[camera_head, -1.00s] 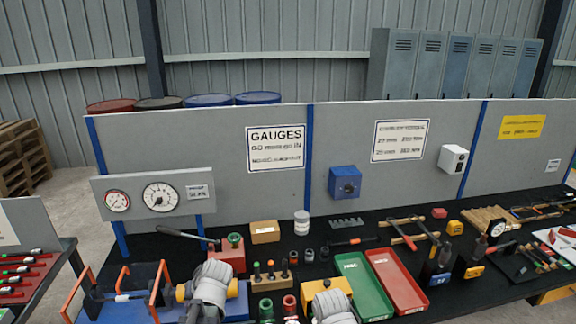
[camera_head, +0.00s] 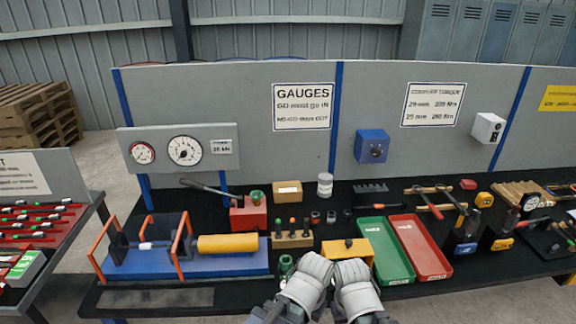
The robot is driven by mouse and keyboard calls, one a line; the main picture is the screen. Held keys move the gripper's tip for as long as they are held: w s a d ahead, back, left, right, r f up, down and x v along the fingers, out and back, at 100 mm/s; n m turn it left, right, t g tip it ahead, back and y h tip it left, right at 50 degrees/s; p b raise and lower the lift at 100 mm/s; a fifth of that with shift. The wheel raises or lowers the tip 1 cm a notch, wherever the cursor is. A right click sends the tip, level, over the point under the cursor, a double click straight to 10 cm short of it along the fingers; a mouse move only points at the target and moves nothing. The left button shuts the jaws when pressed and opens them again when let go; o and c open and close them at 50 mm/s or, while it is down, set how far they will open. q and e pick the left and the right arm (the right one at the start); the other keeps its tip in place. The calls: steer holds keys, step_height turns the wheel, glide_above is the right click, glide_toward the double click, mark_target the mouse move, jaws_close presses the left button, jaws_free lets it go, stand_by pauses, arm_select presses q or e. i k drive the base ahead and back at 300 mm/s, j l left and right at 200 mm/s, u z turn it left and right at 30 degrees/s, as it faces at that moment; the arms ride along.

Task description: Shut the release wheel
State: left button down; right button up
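A red pump block (camera_head: 248,216) stands on the bench, left of centre, with a long dark lever (camera_head: 208,188) reaching to the left. A green round part (camera_head: 257,197) on its top looks like the release wheel; its setting is too small to tell. My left gripper (camera_head: 306,280) and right gripper (camera_head: 354,284) are close together at the front edge, well in front of the pump and to its right. Their grey-white housings show, but the fingertips are hidden, so open or shut cannot be seen.
A blue test frame with a yellow cylinder (camera_head: 228,244) and orange bars stands left. A yellow block (camera_head: 347,250) is just beyond my grippers. A wooden holder with pegs (camera_head: 292,240), a green tray (camera_head: 385,251) and a red tray (camera_head: 420,248) stand nearby. Two gauges (camera_head: 164,151) hang behind.

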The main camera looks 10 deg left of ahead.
mark_target(257, 196)
steer(key=i+j, duration=0.1)
steer(key=j, duration=0.7)
steer(key=i+j, duration=0.1)
steer(key=j, duration=0.75)
steer(key=z, duration=0.05)
